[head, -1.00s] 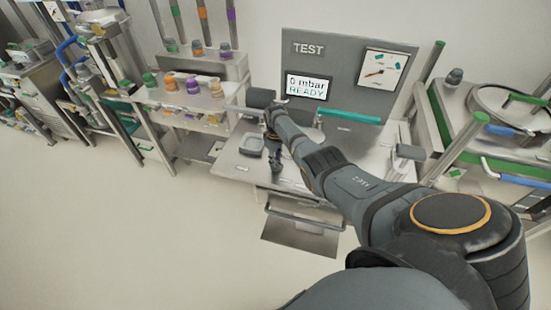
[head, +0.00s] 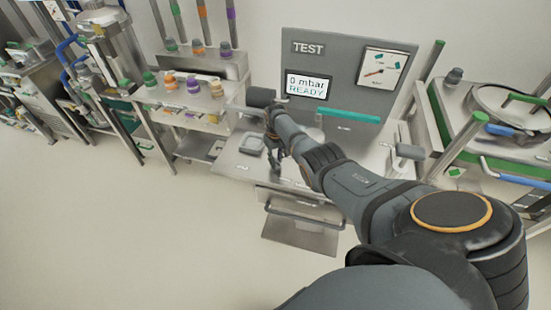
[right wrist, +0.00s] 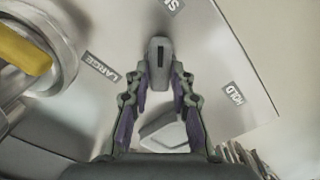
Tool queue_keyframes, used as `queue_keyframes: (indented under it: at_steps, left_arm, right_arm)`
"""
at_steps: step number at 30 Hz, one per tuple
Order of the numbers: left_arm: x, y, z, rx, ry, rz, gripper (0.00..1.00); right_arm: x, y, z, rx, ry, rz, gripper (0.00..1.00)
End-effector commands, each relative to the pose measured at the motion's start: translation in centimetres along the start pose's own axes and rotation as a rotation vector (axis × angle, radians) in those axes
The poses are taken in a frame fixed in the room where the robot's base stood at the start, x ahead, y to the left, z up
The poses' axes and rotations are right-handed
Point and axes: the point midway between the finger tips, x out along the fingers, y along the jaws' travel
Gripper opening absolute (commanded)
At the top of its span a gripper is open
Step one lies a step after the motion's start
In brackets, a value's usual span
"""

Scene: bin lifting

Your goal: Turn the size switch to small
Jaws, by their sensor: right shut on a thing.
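The size switch is a grey elongated knob (right wrist: 158,62) with a dark slot, seen in the right wrist view between my right fingertips. Its long side runs up and down the picture, roughly towards a cut-off label starting with S (right wrist: 172,5) at the top edge. The LARGE label (right wrist: 100,68) lies left of the knob and the HOLD label (right wrist: 232,93) lies right. My right gripper (right wrist: 158,82) is shut on the knob. In the head view my right gripper (head: 275,152) is over the steel bench, and the switch is hidden there. My left gripper is not in view.
The grey TEST panel (head: 347,62) stands behind the bench, its screen (head: 307,85) reading 0 mbar READY. A green bar (head: 348,116) is in front of it. A shelf with coloured caps (head: 192,86) stands left. A drawer handle (head: 305,217) sticks out below.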

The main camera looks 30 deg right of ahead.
Motion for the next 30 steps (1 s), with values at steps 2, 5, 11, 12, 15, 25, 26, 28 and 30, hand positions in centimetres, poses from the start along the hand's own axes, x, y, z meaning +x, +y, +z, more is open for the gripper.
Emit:
queue_keyframes:
  at_steps: [2,5,11,12,15,25,26,28,30]
  left_arm:
    - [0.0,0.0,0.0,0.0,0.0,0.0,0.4]
    - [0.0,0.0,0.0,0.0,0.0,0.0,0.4]
    - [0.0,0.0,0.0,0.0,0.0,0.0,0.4]
    - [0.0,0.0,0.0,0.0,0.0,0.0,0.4]
    - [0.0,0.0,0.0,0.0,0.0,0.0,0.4]
    - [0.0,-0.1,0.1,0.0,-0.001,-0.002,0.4]
    - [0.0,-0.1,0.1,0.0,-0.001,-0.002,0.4]
    - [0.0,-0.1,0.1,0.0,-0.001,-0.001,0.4]
    - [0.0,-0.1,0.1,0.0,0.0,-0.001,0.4]
  right_arm:
    - [-0.1,0.0,-0.1,0.002,0.002,0.0,0.0]
    - [-0.1,0.0,-0.1,0.002,0.002,0.0,0.0]
    - [-0.1,0.0,-0.1,0.001,0.002,0.0,0.41]
    - [-0.1,0.0,-0.1,0.001,0.001,0.0,0.45]
    - [0.0,0.0,0.0,0.001,0.001,0.0,0.45]
    - [-1.1,0.1,-0.1,0.0,0.004,0.001,0.45]
    - [-1.5,0.1,-0.1,0.0,0.004,0.001,0.45]
    - [-2.6,0.1,-0.1,0.0,0.005,0.002,0.45]
    - [-4.5,0.1,-0.1,0.0,0.007,0.002,0.45]
